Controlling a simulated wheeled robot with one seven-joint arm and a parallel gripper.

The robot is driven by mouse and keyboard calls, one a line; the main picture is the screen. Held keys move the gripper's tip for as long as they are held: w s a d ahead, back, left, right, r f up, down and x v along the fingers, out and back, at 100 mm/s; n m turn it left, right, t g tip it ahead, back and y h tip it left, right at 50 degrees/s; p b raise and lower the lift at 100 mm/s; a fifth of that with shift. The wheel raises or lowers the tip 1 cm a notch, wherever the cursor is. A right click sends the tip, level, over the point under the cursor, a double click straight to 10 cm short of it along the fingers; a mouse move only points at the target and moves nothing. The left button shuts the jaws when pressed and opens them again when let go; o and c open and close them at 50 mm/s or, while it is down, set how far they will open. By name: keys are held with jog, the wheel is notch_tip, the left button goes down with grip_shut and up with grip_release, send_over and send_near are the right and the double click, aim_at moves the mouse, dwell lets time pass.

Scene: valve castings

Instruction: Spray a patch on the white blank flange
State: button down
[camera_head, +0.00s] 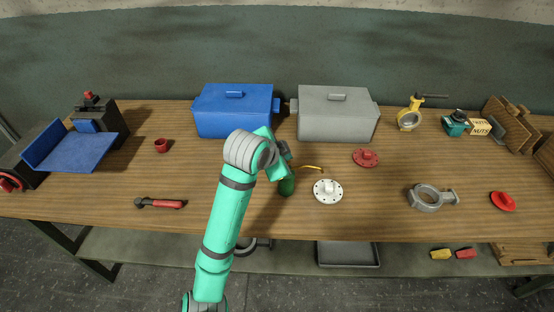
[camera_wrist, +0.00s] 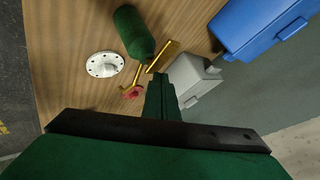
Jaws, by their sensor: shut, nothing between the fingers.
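The white blank flange (camera_head: 328,190) lies flat on the table, right of my gripper (camera_head: 286,152). The flange also shows at the left of the wrist view (camera_wrist: 105,64). A green bottle (camera_head: 287,187) stands just left of the flange; its rounded body shows at the top of the wrist view (camera_wrist: 133,30). A thin yellow tube (camera_head: 312,168) extends to the right near the bottle; yellow pieces also show in the wrist view (camera_wrist: 162,56). My gripper's fingers (camera_wrist: 160,95) are shut and empty. My arm hides part of the bottle's top in the head view.
A blue lidded box (camera_head: 235,115) and a grey one (camera_head: 338,118) stand behind. A red flange (camera_head: 365,157) lies at the back right, and a grey valve body (camera_head: 430,197) farther right. A red-handled tool (camera_head: 160,203) lies left.

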jog(key=shift+f, duration=0.2)
dwell(0.5)
jog(key=shift+f, duration=0.3)
jog(key=shift+r, duration=3.5)
jog(key=shift+d, duration=0.1)
